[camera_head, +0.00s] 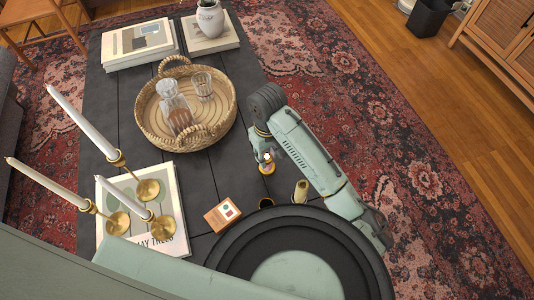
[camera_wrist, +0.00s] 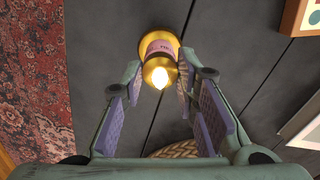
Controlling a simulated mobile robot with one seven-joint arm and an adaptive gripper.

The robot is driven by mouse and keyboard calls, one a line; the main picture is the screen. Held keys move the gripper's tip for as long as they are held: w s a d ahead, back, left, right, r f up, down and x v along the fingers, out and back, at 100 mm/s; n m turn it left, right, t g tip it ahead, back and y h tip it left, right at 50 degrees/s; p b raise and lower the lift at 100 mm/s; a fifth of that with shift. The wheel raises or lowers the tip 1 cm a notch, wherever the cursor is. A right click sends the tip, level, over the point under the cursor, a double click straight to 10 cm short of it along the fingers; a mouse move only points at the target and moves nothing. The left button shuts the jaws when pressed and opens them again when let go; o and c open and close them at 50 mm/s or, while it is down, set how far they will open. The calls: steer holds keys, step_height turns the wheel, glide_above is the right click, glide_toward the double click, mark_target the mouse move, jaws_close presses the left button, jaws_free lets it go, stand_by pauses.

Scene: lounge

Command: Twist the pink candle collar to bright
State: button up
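The candle with the pink collar is a small gold lamp (camera_head: 267,168) standing on the dark table. In the wrist view its pink collar (camera_wrist: 161,47) is a band between a gold base and a gold upper rim. A glowing flame-shaped bulb (camera_wrist: 160,77) sits on top. My gripper (camera_wrist: 160,68) is open, with one finger on each side of the lamp close to its rim. I see no clear contact. In the head view my gripper (camera_head: 263,153) is just above the lamp and hides part of it.
A small orange box (camera_head: 222,215), a dark cup (camera_head: 265,203) and a cream-and-gold piece (camera_head: 301,191) are near the lamp. A wicker tray (camera_head: 148,126) with glassware is behind to the left. Brass candlesticks (camera_head: 148,190) with tall candles stand on a book at left.

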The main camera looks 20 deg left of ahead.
mark_target(267, 154)
steer(key=o, duration=0.4)
steer(key=shift+r, duration=0.1)
step_height(267, 154, up, 12)
steer(key=shift+f, duration=0.1)
stand_by(0.5)
stand_by(0.4)
